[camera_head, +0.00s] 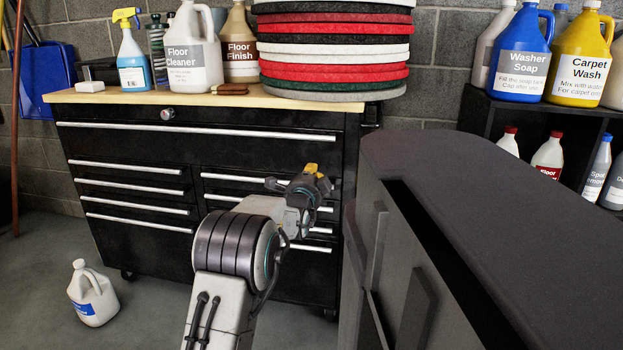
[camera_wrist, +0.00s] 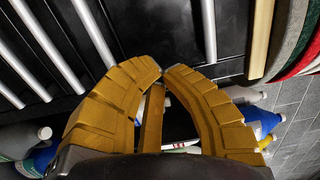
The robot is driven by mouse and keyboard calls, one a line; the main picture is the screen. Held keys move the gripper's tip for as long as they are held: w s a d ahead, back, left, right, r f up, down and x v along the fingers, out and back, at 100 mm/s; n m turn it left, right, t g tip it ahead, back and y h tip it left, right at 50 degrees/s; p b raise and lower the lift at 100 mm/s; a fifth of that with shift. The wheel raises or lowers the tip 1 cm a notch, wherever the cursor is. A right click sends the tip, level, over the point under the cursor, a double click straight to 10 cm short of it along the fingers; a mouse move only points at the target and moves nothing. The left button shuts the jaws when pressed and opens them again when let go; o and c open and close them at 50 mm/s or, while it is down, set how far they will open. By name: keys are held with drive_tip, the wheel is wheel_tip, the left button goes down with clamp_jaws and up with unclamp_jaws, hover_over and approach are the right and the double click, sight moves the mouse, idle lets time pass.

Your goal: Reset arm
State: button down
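My gripper (camera_head: 313,170) is at the end of my raised arm, in front of the black drawer cabinet (camera_head: 130,150) in the head view. In the wrist view its two yellow fingers (camera_wrist: 162,70) curve inward and their tips come together. A narrow yellow piece lies between them, and I see no object held. The stack of buffer pads (camera_head: 335,52), in red, black, white and grey layers, rests on the cabinet's wooden top, above and behind my gripper. Its edge shows at the upper right of the wrist view (camera_wrist: 292,40).
A large dark grey body (camera_head: 510,200) fills the right side of the head view. A white jug (camera_head: 93,295) stands on the floor at left. Bottles (camera_head: 195,50) stand on the cabinet top. A black shelf (camera_head: 480,108) at right holds more bottles.

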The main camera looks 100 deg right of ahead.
drive_tip(key=shift+v, duration=1.35)
